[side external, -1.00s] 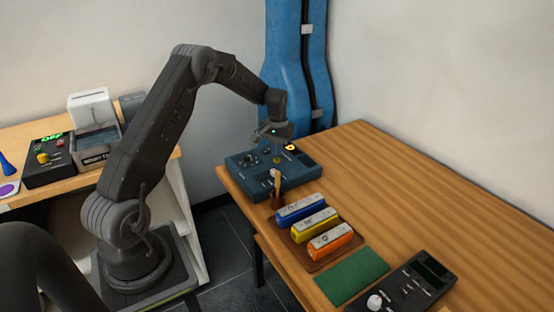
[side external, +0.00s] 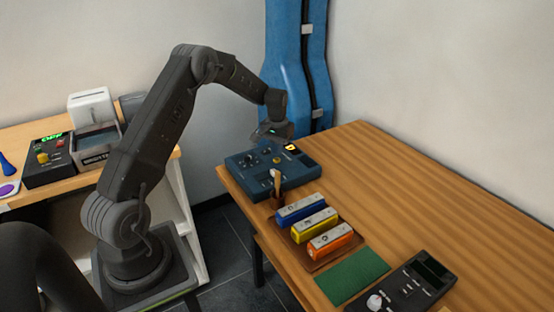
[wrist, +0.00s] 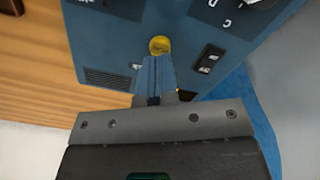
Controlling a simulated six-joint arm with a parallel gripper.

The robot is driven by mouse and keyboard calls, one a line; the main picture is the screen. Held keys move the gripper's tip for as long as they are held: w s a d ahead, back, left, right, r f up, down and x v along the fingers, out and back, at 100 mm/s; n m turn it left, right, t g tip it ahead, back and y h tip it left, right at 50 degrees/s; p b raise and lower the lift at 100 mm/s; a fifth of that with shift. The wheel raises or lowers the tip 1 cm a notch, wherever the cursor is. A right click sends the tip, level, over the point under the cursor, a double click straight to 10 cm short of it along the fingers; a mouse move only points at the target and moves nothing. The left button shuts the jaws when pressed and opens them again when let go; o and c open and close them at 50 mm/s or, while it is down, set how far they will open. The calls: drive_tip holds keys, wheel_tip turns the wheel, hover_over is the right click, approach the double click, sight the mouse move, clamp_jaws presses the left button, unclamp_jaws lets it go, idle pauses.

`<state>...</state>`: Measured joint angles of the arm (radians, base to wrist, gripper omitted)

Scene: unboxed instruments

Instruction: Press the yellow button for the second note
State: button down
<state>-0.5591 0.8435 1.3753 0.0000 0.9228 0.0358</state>
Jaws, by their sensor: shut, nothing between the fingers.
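A small round yellow button (wrist: 160,45) sits on the blue instrument box (wrist: 115,50). In the side external view the blue box (side external: 300,176) stands at the far left end of the wooden table, with the yellow button (side external: 277,160) small on its top and a lit yellow display (side external: 291,147). My gripper (wrist: 154,60) is shut and empty. In the wrist view its fingertips are at the button's near edge and cover a little of it. In the side external view my gripper (side external: 268,136) is over the back of the box; contact with the button cannot be told.
Blue (side external: 299,207), yellow (side external: 314,224) and orange (side external: 331,243) bars lie on a brown tray (side external: 313,264). A green mat (side external: 352,284) and a black device (side external: 408,288) are nearer. A blue case (side external: 285,70) stands behind. The table's right side is clear.

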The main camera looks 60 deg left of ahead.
sight(277, 159)
drive_tip(key=shift+f, duration=1.3)
idle(0.4)
drive_tip(key=shift+r, duration=3.55)
